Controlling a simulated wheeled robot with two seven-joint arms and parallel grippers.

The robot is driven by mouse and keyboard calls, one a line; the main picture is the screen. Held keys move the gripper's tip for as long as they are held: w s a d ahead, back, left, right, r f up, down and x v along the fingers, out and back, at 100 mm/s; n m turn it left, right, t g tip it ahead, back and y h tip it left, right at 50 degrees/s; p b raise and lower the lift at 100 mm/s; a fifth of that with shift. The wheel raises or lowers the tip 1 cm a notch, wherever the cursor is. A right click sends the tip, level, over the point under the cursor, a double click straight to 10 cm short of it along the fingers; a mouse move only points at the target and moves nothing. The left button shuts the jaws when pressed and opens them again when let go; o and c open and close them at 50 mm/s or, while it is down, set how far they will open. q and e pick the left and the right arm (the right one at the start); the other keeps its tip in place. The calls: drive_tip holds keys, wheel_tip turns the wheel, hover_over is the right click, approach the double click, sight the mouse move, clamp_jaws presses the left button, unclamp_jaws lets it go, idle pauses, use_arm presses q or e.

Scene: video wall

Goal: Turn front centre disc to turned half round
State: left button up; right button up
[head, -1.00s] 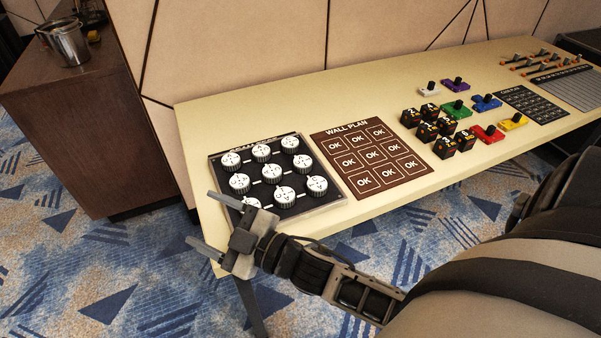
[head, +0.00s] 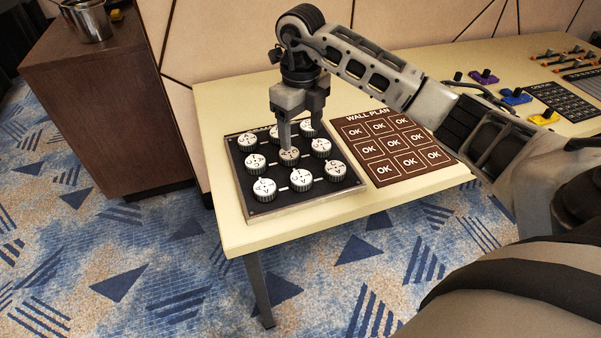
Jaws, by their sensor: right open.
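The black disc board (head: 276,206) lies on the table with rows of white-topped, ridged discs. The front centre disc (head: 301,179) sits in the row nearest me, its top uncovered and bearing a small dark mark that is too small to read surely. My right gripper (head: 302,135) points down over the middle and back of the board, behind the front centre disc and apart from it. It is open, with one finger beside the middle disc (head: 289,157) in the picture; whether it touches cannot be told. It partly hides the back row. My left gripper is not in view.
The brown wall plan card (head: 392,147) lies right of the board. My right forearm crosses above the table and hides part of it. Blue (head: 516,96) and yellow (head: 545,118) pieces stand further right. A bare table strip (head: 240,235) runs along the front left.

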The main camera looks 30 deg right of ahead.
sight(300, 176)
wheel_tip(300, 176, down, 13)
drive_tip(key=shift+a+f, duration=0.1)
drive_tip(key=shift+f, duration=0.05)
drive_tip(key=c, duration=1)
